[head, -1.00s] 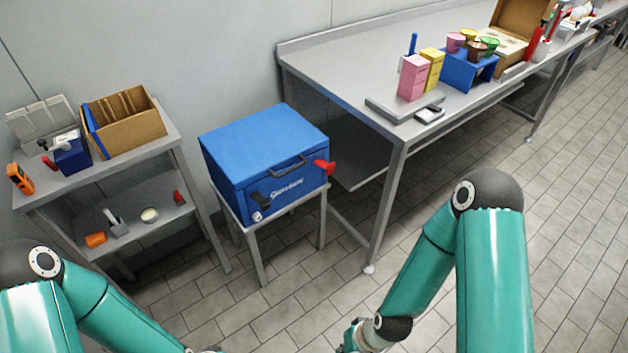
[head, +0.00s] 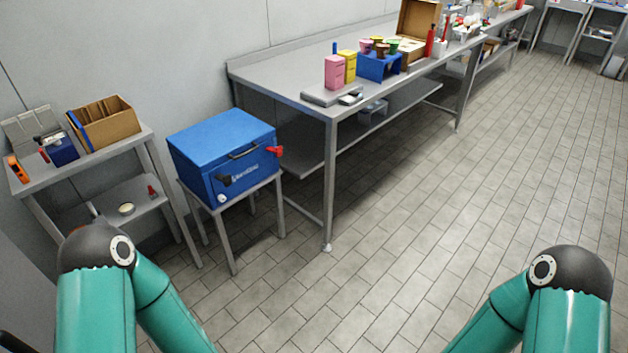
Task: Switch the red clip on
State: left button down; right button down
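The red clip (head: 274,151) is on the front of a blue cool box (head: 221,142), near its right corner, and sticks out to the right. A black clip (head: 223,180) is on the same front, near the left corner. The box's lid is down, with a dark handle at its front edge. The box stands on a small grey stand (head: 233,221). My two teal arms come in at the bottom left and bottom right. Both grippers are out of view below the picture.
A long steel table (head: 283,91) stands right of the box, with boxes and cups on top. A grey shelf (head: 152,139) with a cardboard box (head: 105,123) stands to the left. The tiled floor (head: 400,210) in front and to the right is clear.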

aim_at(277, 150)
jog(key=z, duration=0.05)
jog(key=k, duration=0.25)
jog(key=u, duration=0.2)
jog(key=i, duration=2)
jog(key=z, duration=0.75)
